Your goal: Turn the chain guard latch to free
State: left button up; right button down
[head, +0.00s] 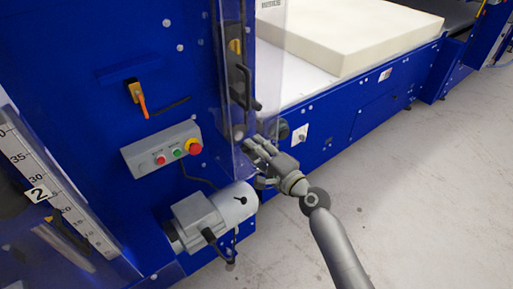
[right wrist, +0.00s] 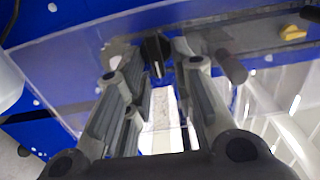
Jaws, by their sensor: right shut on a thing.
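The clear guard panel (head: 268,60) stands upright at the edge of the blue machine; it also crosses the right wrist view (right wrist: 60,70). A black latch knob with a white pointer line (right wrist: 156,52) shows at the guard in the right wrist view, between my fingers. The line runs nearly straight down the picture. My right gripper (head: 255,148) is at the guard's lower part, its fingers (right wrist: 157,85) closed on the latch knob from both sides. In the head view the gripper hides the knob. My left gripper is not in view.
A grey button box (head: 162,149) and an orange-handled switch (head: 138,98) are on the blue machine front. A foam block (head: 350,35) lies on the bed behind. The floor at right (head: 420,190) is clear.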

jog(key=shift+f, duration=0.1)
jog(key=c, duration=1.6)
grip_release()
jog(key=shift+o, duration=0.2)
jog(key=v, duration=1.2)
